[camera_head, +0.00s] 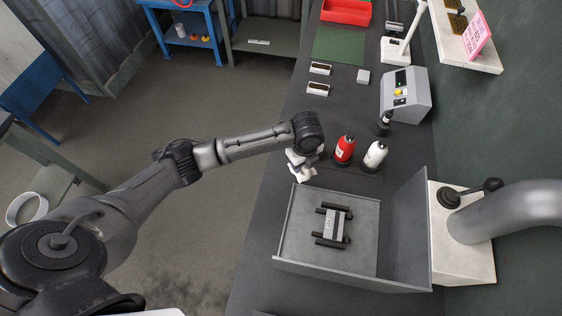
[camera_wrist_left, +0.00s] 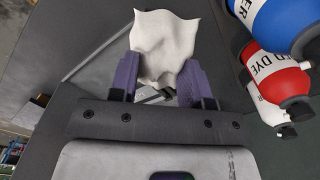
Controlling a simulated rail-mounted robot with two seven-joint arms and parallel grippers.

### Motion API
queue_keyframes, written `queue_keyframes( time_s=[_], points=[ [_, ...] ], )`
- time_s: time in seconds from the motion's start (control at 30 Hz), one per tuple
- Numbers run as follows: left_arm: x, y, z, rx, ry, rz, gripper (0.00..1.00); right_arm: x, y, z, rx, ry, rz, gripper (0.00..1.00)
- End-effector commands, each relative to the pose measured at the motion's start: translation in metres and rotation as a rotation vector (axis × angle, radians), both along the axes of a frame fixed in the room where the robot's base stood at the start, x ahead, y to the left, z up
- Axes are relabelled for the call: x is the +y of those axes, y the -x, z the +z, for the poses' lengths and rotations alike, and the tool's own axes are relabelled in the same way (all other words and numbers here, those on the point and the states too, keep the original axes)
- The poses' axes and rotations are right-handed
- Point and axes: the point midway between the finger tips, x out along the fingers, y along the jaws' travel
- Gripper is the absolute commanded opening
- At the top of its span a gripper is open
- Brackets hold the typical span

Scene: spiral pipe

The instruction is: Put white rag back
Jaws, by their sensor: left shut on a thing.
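The white rag (camera_head: 302,173) is held in my left gripper (camera_head: 304,163), above the workbench near the far left corner of the grey tray. In the left wrist view the rag (camera_wrist_left: 164,42) rises between the two purple fingers of the gripper (camera_wrist_left: 160,75), its upper part spread out and wrinkled. The gripper is shut on the rag's lower part. In the head view my arm and gripper hide part of the rag. My right gripper is not in view.
The grey tray (camera_head: 293,222) holds a metal part with black rollers (camera_head: 334,225). A red bottle (camera_head: 344,150) and a white bottle (camera_head: 375,155) stand just right of the gripper. The left wrist view also shows a blue bottle (camera_wrist_left: 275,18). A grey device (camera_head: 405,98) stands beyond.

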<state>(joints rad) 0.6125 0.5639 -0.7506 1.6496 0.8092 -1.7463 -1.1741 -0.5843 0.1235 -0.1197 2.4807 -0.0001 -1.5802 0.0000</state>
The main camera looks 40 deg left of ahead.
Motion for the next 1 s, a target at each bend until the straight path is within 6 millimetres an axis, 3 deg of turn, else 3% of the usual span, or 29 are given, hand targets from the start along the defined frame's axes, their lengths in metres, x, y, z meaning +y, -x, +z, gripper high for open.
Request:
queue_keyframes(
  time_s=[0.2,0.4,0.73,1.0],
  points=[
    [0.047,0.001,-0.028,0.002,-0.003,0.005,0.22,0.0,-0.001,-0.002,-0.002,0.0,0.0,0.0],
    [0.074,0.0,-0.045,0.001,-0.001,0.004,0.22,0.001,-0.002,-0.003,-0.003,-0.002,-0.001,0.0],
    [0.084,0.001,-0.055,0.001,0.0,0.003,0.22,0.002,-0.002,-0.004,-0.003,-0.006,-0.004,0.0],
    [0.084,0.001,-0.087,0.002,-0.001,0.004,0.22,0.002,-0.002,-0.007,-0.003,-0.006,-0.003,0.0]
  ],
)
